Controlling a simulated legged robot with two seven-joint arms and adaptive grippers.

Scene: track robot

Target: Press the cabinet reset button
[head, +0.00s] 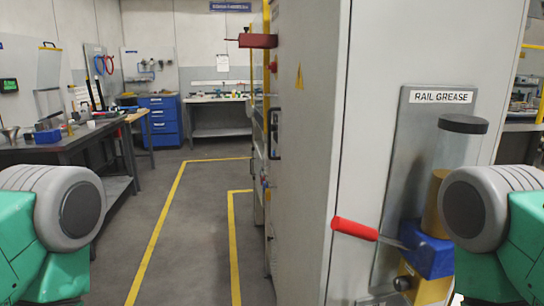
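A tall light-grey cabinet (308,160) stands close in the middle, seen edge-on, with a yellow warning triangle (299,77) on its side. Its left-facing front is seen at a steep angle. A small red part (273,66) and a dark handle (274,133) stick out there. I cannot tell whether the red part is the reset button; no button marked as reset can be read. Neither of my grippers shows; only green and grey links of my arms are in view at the lower left and lower right.
A rail grease pump (437,210) with a red lever (354,229) juts from the panel at right. A dark workbench (75,143) stands at left, with a blue drawer unit (161,120) behind. The floor aisle (205,225) between yellow lines is clear.

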